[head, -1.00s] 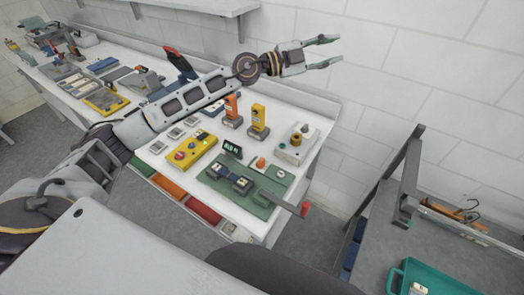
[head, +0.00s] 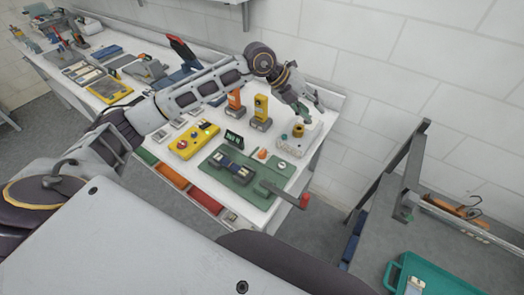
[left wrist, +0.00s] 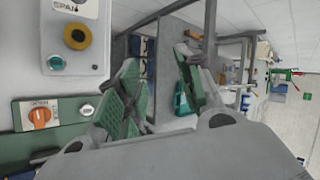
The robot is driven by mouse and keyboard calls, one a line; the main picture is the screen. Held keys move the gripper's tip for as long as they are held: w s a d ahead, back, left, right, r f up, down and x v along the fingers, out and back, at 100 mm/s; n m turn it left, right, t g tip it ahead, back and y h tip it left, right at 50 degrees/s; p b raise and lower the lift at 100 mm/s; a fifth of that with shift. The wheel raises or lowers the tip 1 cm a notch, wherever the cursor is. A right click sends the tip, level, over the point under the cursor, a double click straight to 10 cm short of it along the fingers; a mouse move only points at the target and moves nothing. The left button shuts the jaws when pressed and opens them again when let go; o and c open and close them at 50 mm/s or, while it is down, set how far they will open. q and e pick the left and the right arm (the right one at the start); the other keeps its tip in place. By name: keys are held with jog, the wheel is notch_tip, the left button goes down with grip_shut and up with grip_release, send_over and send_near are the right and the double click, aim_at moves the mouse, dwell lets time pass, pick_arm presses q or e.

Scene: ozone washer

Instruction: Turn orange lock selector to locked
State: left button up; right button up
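The orange lock selector (head: 262,154) is a small knob on the green fixture plate (head: 243,190) on the white bench. In the left wrist view the orange selector (left wrist: 39,115) sits on a pale label plate at lower left; its lettering is too small to read surely. My left gripper (head: 311,112) points downward beside the grey box at the bench's right end, beyond the selector. In the left wrist view my left gripper (left wrist: 157,68) has its green-padded fingers apart with nothing between them, to the right of the selector and not touching it. My right gripper is not in view.
A grey box with a yellow-ringed knob (head: 298,130) stands close to the left gripper. Orange (head: 235,103) and yellow (head: 260,112) upright devices and a yellow control box (head: 194,141) stand nearby. A red-ended lever (head: 303,201) projects past the bench's front edge.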

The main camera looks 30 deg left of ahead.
pick_arm(q)
jog(key=s+a+f+m+g+y, duration=0.25)
jog(key=a+f+y, duration=0.25)
jog(key=a, duration=0.3)
jog(key=m+g+y, duration=0.2)
jog(key=m+y, duration=0.1)
send_over(261, 153)
jog(key=f, duration=0.1)
jog(key=shift+a+f, duration=0.1)
jog(key=shift+f, duration=0.1)
jog(key=shift+f, duration=0.1)
jog(key=shift+f+p, duration=1.5)
jog(key=shift+f, duration=5.3)
grip_shut()
